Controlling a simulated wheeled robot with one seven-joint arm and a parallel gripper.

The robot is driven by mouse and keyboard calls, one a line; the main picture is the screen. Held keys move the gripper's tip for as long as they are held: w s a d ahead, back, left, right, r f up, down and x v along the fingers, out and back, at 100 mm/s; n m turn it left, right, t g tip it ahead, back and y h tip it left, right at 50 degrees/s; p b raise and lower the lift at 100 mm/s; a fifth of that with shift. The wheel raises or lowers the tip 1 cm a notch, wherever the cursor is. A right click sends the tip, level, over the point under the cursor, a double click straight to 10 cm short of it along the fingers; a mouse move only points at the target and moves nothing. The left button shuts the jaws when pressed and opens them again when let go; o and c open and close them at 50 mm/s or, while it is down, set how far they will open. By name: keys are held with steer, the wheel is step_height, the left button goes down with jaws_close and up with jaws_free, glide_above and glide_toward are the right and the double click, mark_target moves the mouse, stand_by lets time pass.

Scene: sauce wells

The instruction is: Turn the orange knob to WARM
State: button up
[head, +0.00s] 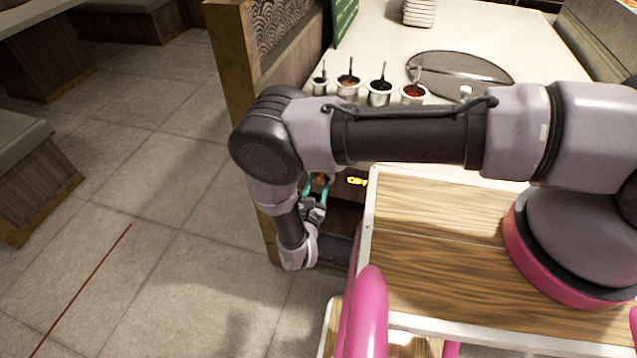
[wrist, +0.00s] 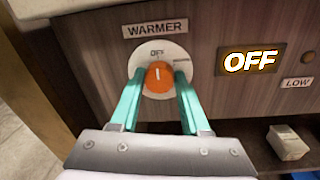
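The orange knob (wrist: 158,77) sits on a round white dial (wrist: 150,57) under a WARMER label (wrist: 155,29). Its white pointer line points up toward the OFF mark. Another dial mark at the right is too small to read. A lit sign (wrist: 249,61) beside it reads OFF. My gripper (wrist: 159,92) has its teal fingers on either side of the knob, apart from each other; whether they touch its sides is not clear. In the head view my gripper (head: 318,184) is at the panel below the counter, with the orange knob (head: 320,178) between the fingers.
Several sauce wells (head: 380,90) and a round lid (head: 460,75) are on the counter above. Open floor (head: 130,200) lies left.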

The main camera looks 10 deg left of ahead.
jaws_close()
steer(key=m, duration=1.1)
steer(key=shift+f+m+t+h, duration=0.15)
steer(key=shift+m+t+h, duration=0.15)
steer(key=shift+m, duration=0.1)
stand_by(0.4)
steer(key=o, duration=1)
jaws_free()
